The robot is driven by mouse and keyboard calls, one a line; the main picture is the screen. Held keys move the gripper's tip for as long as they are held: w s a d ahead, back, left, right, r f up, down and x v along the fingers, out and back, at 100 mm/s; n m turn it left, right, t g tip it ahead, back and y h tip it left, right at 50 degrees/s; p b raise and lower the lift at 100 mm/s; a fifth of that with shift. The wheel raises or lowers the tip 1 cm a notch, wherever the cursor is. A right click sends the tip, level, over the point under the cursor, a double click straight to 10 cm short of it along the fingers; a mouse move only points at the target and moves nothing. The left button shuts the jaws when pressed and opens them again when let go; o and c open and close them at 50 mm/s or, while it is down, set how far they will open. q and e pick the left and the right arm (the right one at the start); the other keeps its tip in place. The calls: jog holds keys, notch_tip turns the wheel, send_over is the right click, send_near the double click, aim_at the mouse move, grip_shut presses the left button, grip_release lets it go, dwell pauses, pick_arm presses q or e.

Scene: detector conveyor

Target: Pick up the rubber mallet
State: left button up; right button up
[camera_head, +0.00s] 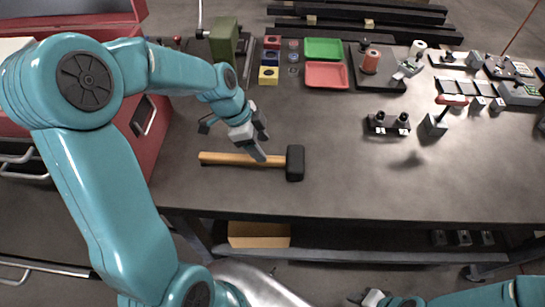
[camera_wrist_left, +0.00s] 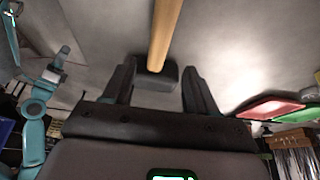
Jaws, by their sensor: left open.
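The rubber mallet lies on the grey table, with a wooden handle (camera_head: 228,158) and a black head (camera_head: 295,163) at its right end. My left gripper (camera_head: 261,148) is open over the handle, close to the head. In the left wrist view, the black mallet head (camera_wrist_left: 155,77) shows between the two open fingers (camera_wrist_left: 160,82), and the handle (camera_wrist_left: 165,32) runs away toward the top. I cannot tell whether the fingers touch the mallet. My right gripper (camera_head: 370,298) is at the bottom edge, below the table's front, and its jaws are too small to read.
Green (camera_head: 323,48) and red (camera_head: 326,75) trays stand at the back, beside small coloured blocks (camera_head: 269,75). A black holder (camera_head: 389,123) and a grey block with a red-handled tool (camera_head: 437,124) stand to the right. A red tool cabinet (camera_head: 150,130) borders the left. The table's front centre is clear.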

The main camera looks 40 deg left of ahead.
aim_at(273, 158)
pick_arm(q)
jog(key=shift+w+d+f, duration=0.1)
jog(key=shift+d+f, duration=0.1)
jog(key=shift+f, duration=0.25)
jog(key=shift+w+d+f, duration=0.15)
jog(key=shift+d+f, duration=0.05)
jog(key=shift+d, duration=0.05)
jog(key=p+x, duration=0.2)
jog(key=x, duration=0.2)
jog(key=shift+d+f, duration=0.25)
jog(key=shift+w+d+f, duration=0.1)
jog(key=shift+d+f, duration=0.1)
jog(key=shift+f, duration=0.05)
jog(key=shift+a, duration=0.1)
jog(key=c, duration=0.8)
grip_shut()
